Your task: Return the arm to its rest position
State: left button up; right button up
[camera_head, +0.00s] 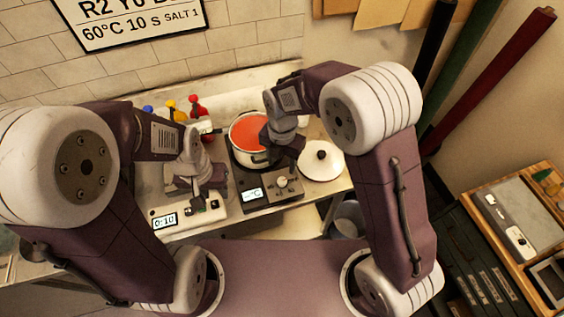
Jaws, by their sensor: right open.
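My two arms reach in over the costume table (300,217). My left gripper (208,193) hangs low over the table, just behind a small white device (188,219) with a lit display. Its fingers are small and dark, and I cannot tell whether they are apart. My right gripper (286,143) is open, at the right side of a white pot (242,155) filled with red liquid. It covers part of the pot's right rim. I cannot tell whether it touches the pot.
The pot stands on a dark hot plate (262,193) with a display and knob. A white lid (321,160) lies to its right. Red (197,108), yellow (178,115) and blue (148,110) bottles stand behind my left gripper. A bin (347,218) stands below the table's right end.

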jog(key=d+r+m+t+b, duration=0.1)
jog(key=d+m+b, duration=0.4)
jog(key=d, duration=0.8)
jog(key=s+d+f+m, duration=0.1)
jog(key=s+m, duration=0.4)
jog(key=m, duration=0.8)
jog(key=s+d+f+m, duration=0.2)
jog(key=s+d+m, duration=0.2)
jog(key=m, duration=0.9)
jog(key=shift+s+f, duration=0.3)
jog(key=shift+s, duration=0.5)
